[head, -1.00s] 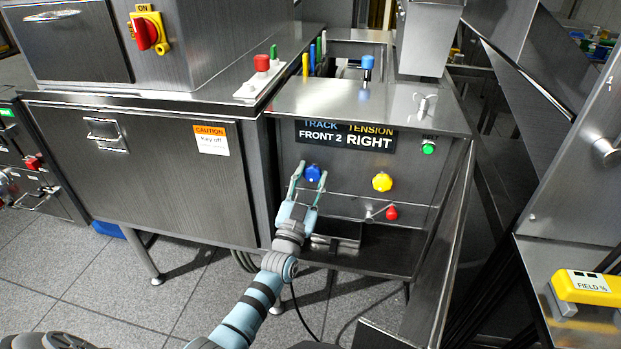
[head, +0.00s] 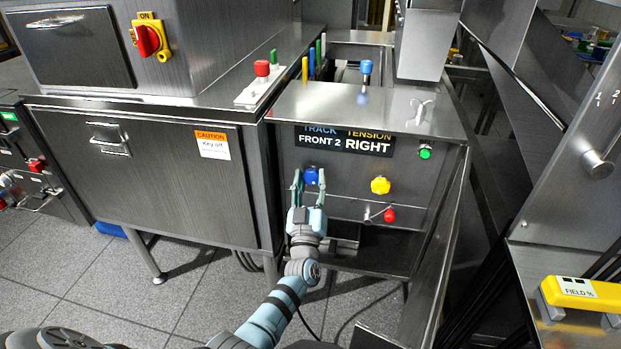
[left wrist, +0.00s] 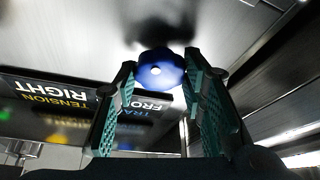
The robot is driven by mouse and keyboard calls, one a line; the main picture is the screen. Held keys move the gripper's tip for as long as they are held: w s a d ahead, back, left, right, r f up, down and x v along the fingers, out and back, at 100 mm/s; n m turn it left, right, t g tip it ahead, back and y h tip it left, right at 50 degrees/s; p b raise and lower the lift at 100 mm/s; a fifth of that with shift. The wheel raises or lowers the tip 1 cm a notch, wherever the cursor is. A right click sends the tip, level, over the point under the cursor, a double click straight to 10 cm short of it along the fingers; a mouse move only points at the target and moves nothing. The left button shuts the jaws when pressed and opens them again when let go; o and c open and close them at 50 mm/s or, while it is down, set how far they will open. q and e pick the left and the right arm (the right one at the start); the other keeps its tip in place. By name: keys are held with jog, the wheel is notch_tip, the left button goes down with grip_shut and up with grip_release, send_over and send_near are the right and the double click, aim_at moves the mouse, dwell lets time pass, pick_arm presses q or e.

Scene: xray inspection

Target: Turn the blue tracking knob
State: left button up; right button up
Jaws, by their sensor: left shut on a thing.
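The blue tracking knob (head: 311,176) sits on the steel front panel below the sign reading TRACK, FRONT 2, TENSION, RIGHT (head: 345,140). My left gripper (head: 309,180) reaches up to it, with one finger on each side, shut on the knob. In the left wrist view the knob (left wrist: 160,72) lies between the tips of the two green-padded fingers (left wrist: 160,85). The fingertips hide part of its sides. My right gripper does not show.
A yellow knob (head: 380,185) sits right of the blue one, with a red-knobbed crank (head: 389,215) below it and a green button (head: 425,151) above. An open steel door (head: 440,250) stands at the right. The steel top (head: 400,105) overhangs the panel.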

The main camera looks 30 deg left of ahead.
pick_arm(q)
jog(key=n, duration=0.2)
jog(key=shift+r+n+g+y+p, duration=0.1)
jog(key=shift+n+g+y+p, duration=0.2)
jog(key=shift+y, duration=0.1)
jog(key=shift+n+g+y, duration=0.3)
jog(key=shift+n, duration=0.3)
jog(key=shift+n+g+y+p, duration=0.3)
jog(key=shift+n+p, duration=0.1)
jog(key=shift+n, duration=1.2)
jog(key=shift+g+y, duration=0.3)
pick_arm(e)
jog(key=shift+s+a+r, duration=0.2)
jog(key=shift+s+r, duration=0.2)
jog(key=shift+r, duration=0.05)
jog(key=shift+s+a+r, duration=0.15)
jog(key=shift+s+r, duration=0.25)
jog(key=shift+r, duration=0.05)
pick_arm(q)
jog(key=o, duration=1.1)
jog(key=shift+c, duration=0.2)
jog(key=shift+o, duration=0.6)
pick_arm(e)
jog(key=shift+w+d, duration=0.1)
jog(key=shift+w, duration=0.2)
